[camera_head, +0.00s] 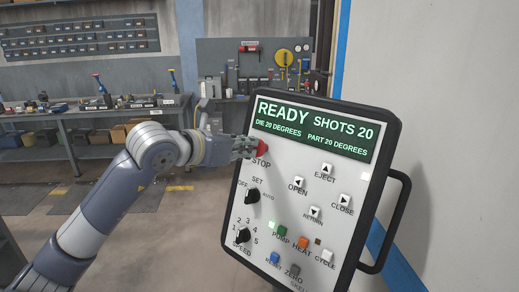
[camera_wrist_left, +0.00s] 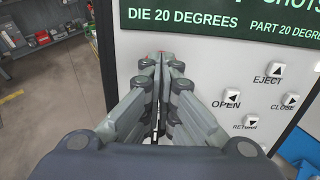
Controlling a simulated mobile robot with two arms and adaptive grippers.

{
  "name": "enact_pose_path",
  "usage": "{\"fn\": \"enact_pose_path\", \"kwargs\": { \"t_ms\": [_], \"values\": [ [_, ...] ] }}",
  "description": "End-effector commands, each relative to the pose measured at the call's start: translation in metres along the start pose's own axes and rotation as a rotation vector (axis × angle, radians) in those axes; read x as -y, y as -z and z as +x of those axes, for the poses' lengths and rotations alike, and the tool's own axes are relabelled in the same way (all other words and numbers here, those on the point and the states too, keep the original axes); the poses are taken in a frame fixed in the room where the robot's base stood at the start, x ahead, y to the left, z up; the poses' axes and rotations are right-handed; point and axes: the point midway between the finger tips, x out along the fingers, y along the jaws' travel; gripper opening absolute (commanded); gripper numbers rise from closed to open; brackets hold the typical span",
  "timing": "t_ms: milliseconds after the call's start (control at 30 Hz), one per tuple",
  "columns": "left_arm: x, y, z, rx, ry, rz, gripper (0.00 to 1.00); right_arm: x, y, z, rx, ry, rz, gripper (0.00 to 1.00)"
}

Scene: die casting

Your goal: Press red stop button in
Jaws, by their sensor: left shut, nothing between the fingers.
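The control panel (camera_head: 300,190) stands tilted at the right of the head view, with a green display reading READY SHOTS 20. The red stop button (camera_head: 262,146) is at its upper left, above the word STOP. My left gripper (camera_head: 250,146) is shut and empty, with its fingertips right at the button's left side. I cannot tell whether they touch it. In the left wrist view, the shut fingers (camera_wrist_left: 157,72) point at the panel below the display (camera_wrist_left: 220,25) and hide nearly all of the button. My right gripper is not in view.
The panel has OPEN, CLOSE, EJECT and RETURN buttons, two black knobs (camera_head: 252,195) and a side handle (camera_head: 397,225). Workbenches (camera_head: 80,120) with tools and bins stand behind at the left. A pale wall (camera_head: 450,120) is at the right.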

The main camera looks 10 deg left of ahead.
Motion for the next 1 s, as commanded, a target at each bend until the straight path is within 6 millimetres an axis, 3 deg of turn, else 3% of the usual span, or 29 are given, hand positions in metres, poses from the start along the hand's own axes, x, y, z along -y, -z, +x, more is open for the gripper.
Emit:
{"fn": "enact_pose_path", "kwargs": {
  "t_ms": [367,1000],
  "values": [
    [0.0002,0.0004,0.0067,-0.001,0.0,0.001,0.0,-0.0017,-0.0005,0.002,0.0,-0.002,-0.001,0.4],
    [-0.0002,0.0004,0.0012,0.001,0.0,0.0,0.0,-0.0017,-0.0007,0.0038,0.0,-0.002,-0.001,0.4]
  ]
}}
